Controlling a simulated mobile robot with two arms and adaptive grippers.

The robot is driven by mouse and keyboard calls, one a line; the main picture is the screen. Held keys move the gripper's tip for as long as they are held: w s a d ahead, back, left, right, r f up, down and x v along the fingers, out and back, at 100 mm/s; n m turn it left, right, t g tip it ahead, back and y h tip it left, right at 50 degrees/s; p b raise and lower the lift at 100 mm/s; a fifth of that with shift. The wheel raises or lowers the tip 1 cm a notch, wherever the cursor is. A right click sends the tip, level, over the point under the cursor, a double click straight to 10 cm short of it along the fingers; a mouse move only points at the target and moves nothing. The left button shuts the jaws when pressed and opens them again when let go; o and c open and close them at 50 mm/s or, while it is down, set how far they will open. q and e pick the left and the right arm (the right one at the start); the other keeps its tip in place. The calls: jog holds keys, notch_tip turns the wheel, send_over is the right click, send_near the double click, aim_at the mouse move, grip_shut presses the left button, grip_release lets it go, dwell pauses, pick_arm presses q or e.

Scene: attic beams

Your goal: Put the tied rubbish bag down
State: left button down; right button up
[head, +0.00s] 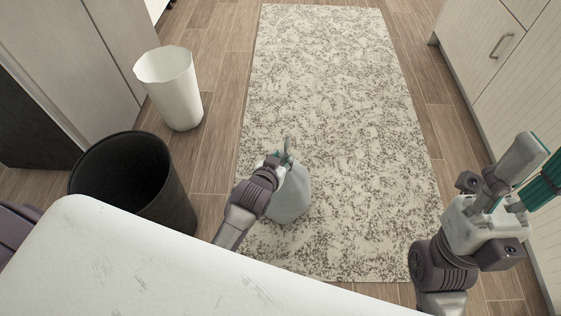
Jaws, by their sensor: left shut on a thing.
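The tied rubbish bag (290,198) is a pale grey, rounded sack, in the middle of the head view in front of the patterned rug (330,95). My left gripper (284,157) is shut on its top, and the bag hangs below the fingers. The wrist and fingers hide part of the bag's upper left. I cannot tell whether its underside touches the rug. My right gripper (536,170) is at the right edge, away from the bag. Its teal-padded fingers look apart with nothing between them, though one runs out of the picture.
A black open bin (180,197) stands on the wood floor at the left. A smaller white bin (180,95) stands beyond it. Pale cabinets (505,85) with a metal handle line the right side, and a cabinet (75,50) stands at the left. The far rug is clear.

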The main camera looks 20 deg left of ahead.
pick_arm(q)
jog(key=shift+w+r, duration=0.1)
jog(key=shift+r, duration=0.05)
jog(key=c, duration=1.1)
grip_release()
jog(key=shift+f, duration=0.35)
jog(key=o, duration=0.4)
jog(key=shift+r, duration=0.1)
